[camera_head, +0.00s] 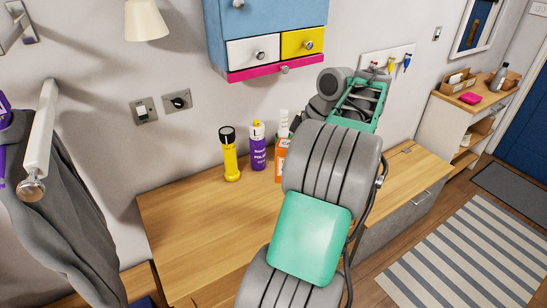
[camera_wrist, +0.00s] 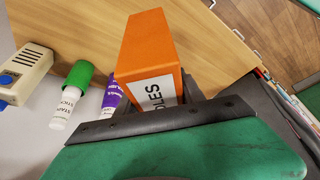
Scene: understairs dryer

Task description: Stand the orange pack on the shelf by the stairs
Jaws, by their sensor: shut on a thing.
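The orange pack (camera_wrist: 152,50) is a box with a white label ending in "DLES" in the wrist view. My gripper (camera_wrist: 165,104) is shut on it, with dark finger parts showing beside its lower end. A wooden surface lies behind the pack; contact with it cannot be told. In the head view my arm hides the pack and my fingertips. Which surface is the shelf by the stairs is unclear. A low unit with a wooden top and open shelves (camera_head: 470,102) stands at the far right, and no stairs show clearly.
A wooden counter (camera_head: 190,225) runs under my arm, clear at its left. A yellow torch (camera_head: 230,157), a purple can (camera_head: 258,150) and an orange bottle (camera_head: 281,148) stand at its back. A blue cabinet (camera_head: 265,25) overhangs it. A pink item (camera_head: 470,98) lies on the far unit.

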